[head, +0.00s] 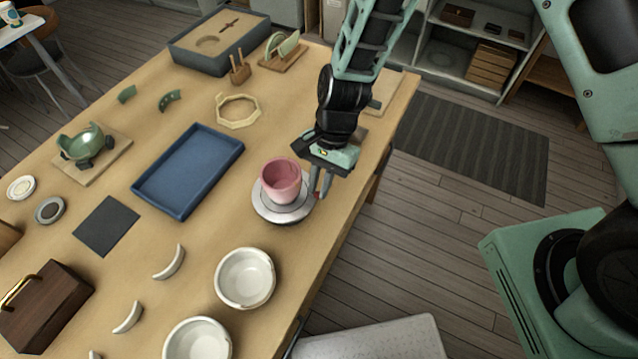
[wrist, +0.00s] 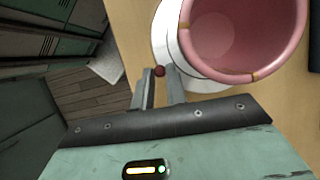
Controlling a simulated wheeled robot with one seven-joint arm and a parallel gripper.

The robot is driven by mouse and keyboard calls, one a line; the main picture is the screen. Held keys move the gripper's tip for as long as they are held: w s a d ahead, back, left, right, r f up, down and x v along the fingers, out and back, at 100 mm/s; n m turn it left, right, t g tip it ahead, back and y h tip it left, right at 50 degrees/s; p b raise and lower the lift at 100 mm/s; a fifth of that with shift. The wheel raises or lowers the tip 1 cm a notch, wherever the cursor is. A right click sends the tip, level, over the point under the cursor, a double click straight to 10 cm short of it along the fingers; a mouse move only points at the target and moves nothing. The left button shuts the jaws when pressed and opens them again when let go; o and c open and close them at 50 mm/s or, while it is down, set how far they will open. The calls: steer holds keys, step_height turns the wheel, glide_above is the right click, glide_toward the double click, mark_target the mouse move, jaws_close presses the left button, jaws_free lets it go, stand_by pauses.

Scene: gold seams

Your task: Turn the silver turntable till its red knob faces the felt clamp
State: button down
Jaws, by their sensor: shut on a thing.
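The silver turntable (head: 270,212) is a round disc near the table's right edge, with a pink cup (head: 282,180) standing on it. The wrist view shows gold seams on the cup's rim (wrist: 258,77). The small red knob (wrist: 160,71) is at the turntable's edge, on its right side in the head view. My gripper (wrist: 159,74) has its fingertips around the knob, shut on it. In the head view my gripper (head: 318,193) is beside the turntable's right rim. What looks like the felt clamp, dark pads around a green bowl (head: 83,145) on a board, is at the left.
A blue tray (head: 190,172) lies left of the turntable, and an octagonal wooden ring (head: 238,111) behind it. A white bowl (head: 245,277) stands in front. A dark mat (head: 106,226) and pale shards (head: 169,262) lie further left. A grey box (head: 217,45) is at the back.

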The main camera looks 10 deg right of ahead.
steer(key=shift+w+n+g+h, duration=0.15)
steer(key=shift+w+n+h, duration=0.25)
steer(key=shift+w+n, duration=0.55)
steer(key=shift+w+n+g+h, duration=0.15)
steer(key=shift+w+n+h, duration=0.3)
steer(key=shift+n, duration=0.8)
steer(key=shift+w+a+n+h+b, duration=0.15)
steer(key=shift+w+a+n+h, duration=0.1)
steer(key=shift+w+n, duration=0.35)
steer(key=shift+w+a+n+h+b, duration=0.15)
steer(key=shift+w+n+h, duration=0.15)
steer(key=shift+n, duration=0.5)
steer(key=shift+w+a+n+h+b, duration=0.2)
steer(key=shift+w+n, duration=0.3)
steer(key=shift+n, duration=0.2)
steer(key=shift+w+a+n+h+b, duration=0.2)
steer(key=shift+w+a+n+h, duration=0.1)
steer(key=shift+n, duration=0.3)
steer(key=shift+w+a+n+h+b, duration=0.2)
steer(key=shift+w+n, duration=0.1)
steer(key=shift+n, duration=0.3)
steer(key=shift+w+a+n+h+b, duration=0.3)
steer(key=shift+a+n, duration=0.1)
steer(key=shift+n, duration=0.4)
steer(key=shift+w+a+n+h+b, duration=0.2)
steer(key=shift+w+a+n, duration=0.15)
steer(key=shift+n, duration=0.45)
steer(key=shift+a, duration=0.1)
